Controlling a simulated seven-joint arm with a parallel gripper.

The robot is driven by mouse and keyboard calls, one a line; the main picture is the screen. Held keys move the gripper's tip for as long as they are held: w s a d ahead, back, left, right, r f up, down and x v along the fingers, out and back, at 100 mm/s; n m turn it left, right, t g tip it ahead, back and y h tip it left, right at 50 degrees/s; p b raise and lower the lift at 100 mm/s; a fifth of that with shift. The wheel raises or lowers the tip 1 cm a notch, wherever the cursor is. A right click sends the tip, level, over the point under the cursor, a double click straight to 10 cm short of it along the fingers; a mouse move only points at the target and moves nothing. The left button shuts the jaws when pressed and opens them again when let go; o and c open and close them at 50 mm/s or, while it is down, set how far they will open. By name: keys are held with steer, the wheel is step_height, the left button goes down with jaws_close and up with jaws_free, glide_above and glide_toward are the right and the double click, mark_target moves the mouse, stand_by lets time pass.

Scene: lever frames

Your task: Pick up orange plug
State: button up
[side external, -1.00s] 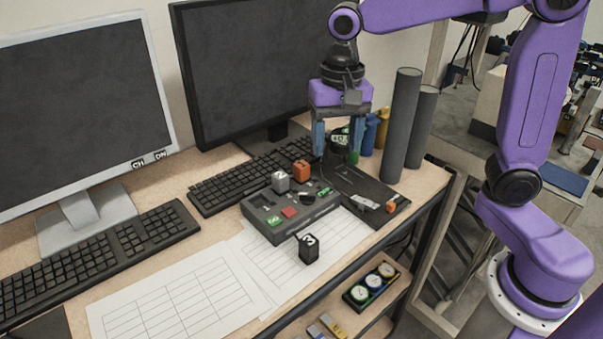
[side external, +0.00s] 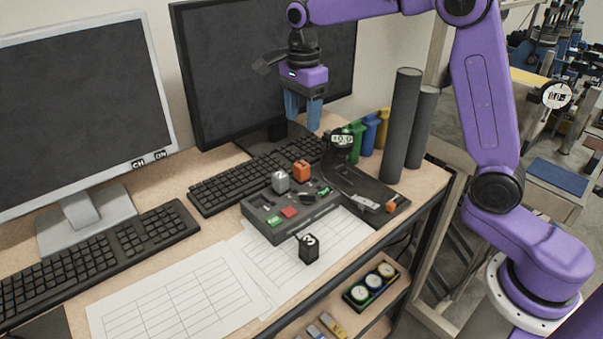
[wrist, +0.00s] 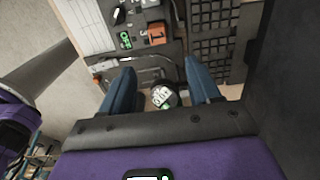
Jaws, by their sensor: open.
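The orange plug (side external: 301,170), a small block, stands upright on the grey control box (side external: 322,211), beside a grey plug (side external: 280,182) marked 2. The orange plug also shows in the wrist view (wrist: 157,33), marked 1, beyond my fingertips. My gripper (side external: 303,121) is open and empty. It hangs above the back of the desk, near the dark monitor, higher than the orange plug and apart from it. In the wrist view, my blue fingers (wrist: 160,72) are spread, with a round display between them in the picture.
A black tray device (side external: 362,192) with the round display (side external: 342,139) lies right of the box. Grey cylinders (side external: 401,125) stand behind it. A black plug (side external: 308,248) marked 3 stands in front. A keyboard (side external: 255,172) lies left; a monitor (side external: 250,75) stands behind.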

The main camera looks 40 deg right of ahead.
glide_above(302, 164)
steer(key=f, duration=0.7)
steer(key=shift+w+d+f, duration=0.2)
steer(key=shift+d+f, duration=0.05)
steer(key=shift+f, duration=0.1)
steer(key=shift+s+a+f, duration=0.1)
steer(key=shift+a+f, duration=0.05)
steer(key=shift+f, duration=1.2)
steer(key=shift+s+a+f, duration=0.1)
steer(key=shift+a+f, duration=0.05)
steer(key=shift+f, duration=1.2)
steer(key=c, duration=1)
